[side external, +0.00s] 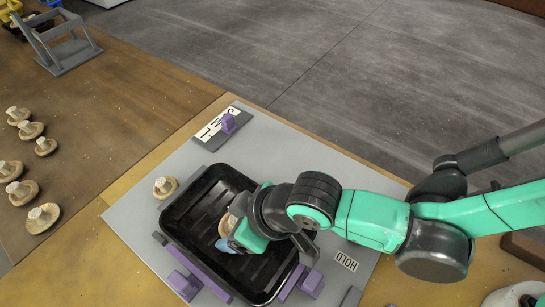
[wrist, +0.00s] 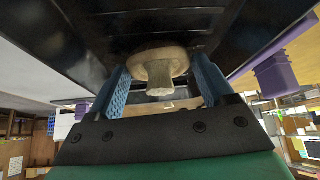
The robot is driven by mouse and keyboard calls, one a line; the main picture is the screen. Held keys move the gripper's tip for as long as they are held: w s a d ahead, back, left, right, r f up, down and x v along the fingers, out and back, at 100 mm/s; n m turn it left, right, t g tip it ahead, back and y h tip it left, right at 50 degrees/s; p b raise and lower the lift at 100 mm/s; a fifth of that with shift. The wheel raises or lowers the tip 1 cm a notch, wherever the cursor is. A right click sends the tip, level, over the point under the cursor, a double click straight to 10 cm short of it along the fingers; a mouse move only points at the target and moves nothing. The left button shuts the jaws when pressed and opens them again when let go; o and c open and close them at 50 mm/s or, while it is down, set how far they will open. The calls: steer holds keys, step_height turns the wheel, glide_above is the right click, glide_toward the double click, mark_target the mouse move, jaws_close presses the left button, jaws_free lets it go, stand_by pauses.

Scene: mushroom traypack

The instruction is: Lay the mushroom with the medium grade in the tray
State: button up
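My gripper (wrist: 160,72) is low inside the black tray (side external: 180,222), pointing down at its floor. Its blue fingers stand either side of a pale mushroom (wrist: 160,68), cap towards the tray floor and stem towards the wrist. The cap's edges appear to meet both fingers. In the side view this mushroom (side external: 226,226) shows partly beside a blue finger; my wrist hides the rest. I cannot tell whether the cap touches the tray floor. Another mushroom (side external: 165,187) lies on the grey board, outside the tray's upper-left corner. The frames do not show which grade the mushrooms are.
A sizing plate (side external: 210,133) with S, M, L letters and a purple block stands behind the tray. Purple brackets (side external: 184,285) flank its near side. A HOLD label (side external: 346,261) is on the board (side external: 290,155). Several mushrooms (side external: 30,130) lie on the brown table at left.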

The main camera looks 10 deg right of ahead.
steer(key=shift+o, duration=1.3)
steer(key=shift+r, duration=0.1)
steer(key=v, duration=1.2)
steer(key=w+d+r+m+t+h, duration=0.2)
steer(key=w+d+m, duration=0.4)
steer(key=d, duration=0.7)
steer(key=w+d+m+t+h, duration=0.1)
steer(key=d+m+h, duration=0.2)
steer(key=d, duration=1.3)
steer(key=shift+d+m+t, duration=0.3)
steer(key=shift+d+m, duration=0.05)
steer(key=shift+m, duration=0.65)
